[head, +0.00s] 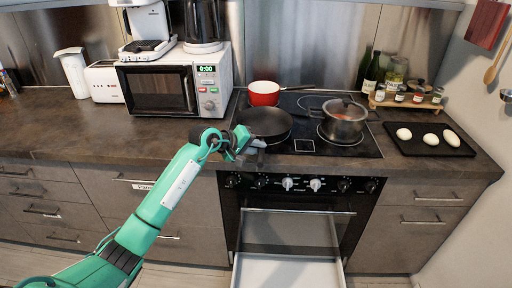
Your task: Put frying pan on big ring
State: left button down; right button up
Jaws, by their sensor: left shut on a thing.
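The black frying pan (263,122) is at the left front of the black cooktop (300,128). My left gripper (252,149) is at the near side of the pan, by the cooktop's front edge, and is shut on the pan's handle, which it mostly hides. Whether the pan rests flat on the glass or is slightly raised I cannot tell. A ring outline shows around the lidded steel pot (343,124) at the right front. The pan covers any ring under it, so I cannot tell which ring is the big one. My right gripper is not in view.
A red saucepan (264,93) stands at the back left of the cooktop, behind the frying pan. A microwave (160,90) stands to the left. A black tray (428,146) with white egg-like items lies at the right.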

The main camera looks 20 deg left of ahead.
pick_arm(q)
jog(key=c, duration=1.4)
grip_release()
jog(key=shift+o, duration=0.4)
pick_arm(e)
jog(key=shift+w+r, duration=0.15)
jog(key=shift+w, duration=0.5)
pick_arm(q)
jog(key=b+v, duration=0.2)
jog(key=v, duration=1)
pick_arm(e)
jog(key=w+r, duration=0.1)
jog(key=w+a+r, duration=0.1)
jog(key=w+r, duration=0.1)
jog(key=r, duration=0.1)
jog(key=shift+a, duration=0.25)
